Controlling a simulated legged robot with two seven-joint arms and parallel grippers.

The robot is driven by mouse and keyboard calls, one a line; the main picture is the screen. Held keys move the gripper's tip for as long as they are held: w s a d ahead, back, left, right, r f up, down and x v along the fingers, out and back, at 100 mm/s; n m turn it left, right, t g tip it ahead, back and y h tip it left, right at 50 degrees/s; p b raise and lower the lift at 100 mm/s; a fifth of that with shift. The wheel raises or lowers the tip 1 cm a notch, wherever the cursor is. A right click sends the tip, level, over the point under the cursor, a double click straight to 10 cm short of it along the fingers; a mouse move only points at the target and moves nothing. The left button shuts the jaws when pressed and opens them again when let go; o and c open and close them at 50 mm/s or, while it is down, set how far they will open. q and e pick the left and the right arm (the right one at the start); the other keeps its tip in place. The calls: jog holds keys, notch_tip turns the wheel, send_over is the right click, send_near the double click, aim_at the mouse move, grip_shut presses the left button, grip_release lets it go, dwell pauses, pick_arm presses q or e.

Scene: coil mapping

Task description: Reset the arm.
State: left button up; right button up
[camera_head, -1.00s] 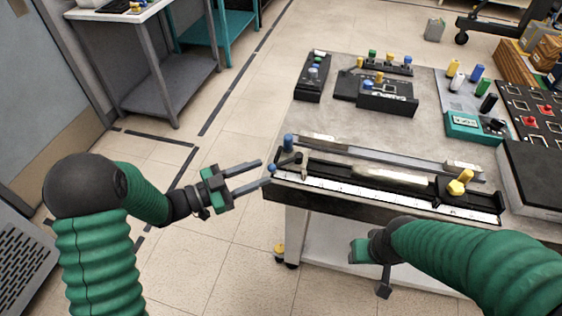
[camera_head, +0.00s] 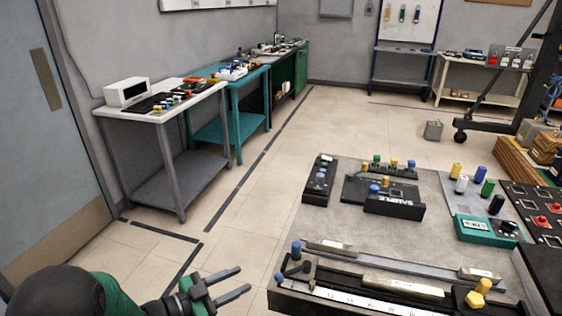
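My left gripper (camera_head: 236,283) shows at the bottom left of the head view, with its green and black arm at the lower left corner. Its two grey fingers are apart with nothing between them. It is held over the floor, left of the workbench (camera_head: 440,229) and apart from it. My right arm and gripper are outside the view.
The workbench carries a long slide rail with a scale (camera_head: 350,300), a black block with knobs (camera_head: 394,202), a green meter (camera_head: 485,230) and a black panel with red parts (camera_head: 540,215). Side tables (camera_head: 165,110) line the left wall. Floor between them is clear.

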pick_arm(q)
jog(key=a+f+n+y, duration=0.3)
jog(key=a+n+y, duration=0.4)
jog(key=y, duration=0.4)
jog(key=s+f+n+g+y, duration=0.1)
jog(key=s+f+n+g, duration=0.2)
jog(key=s, duration=0.5)
jog(key=s+f+n+g, duration=0.15)
jog(key=s+g, duration=0.25)
jog(key=s, duration=0.5)
notch_tip(320, 180, up, 14)
jog(key=s+d+n+g+p, duration=0.1)
jog(key=s+p, duration=0.1)
jog(key=p, duration=1.2)
jog(key=shift+d, duration=0.3)
jog(key=shift+w, duration=0.1)
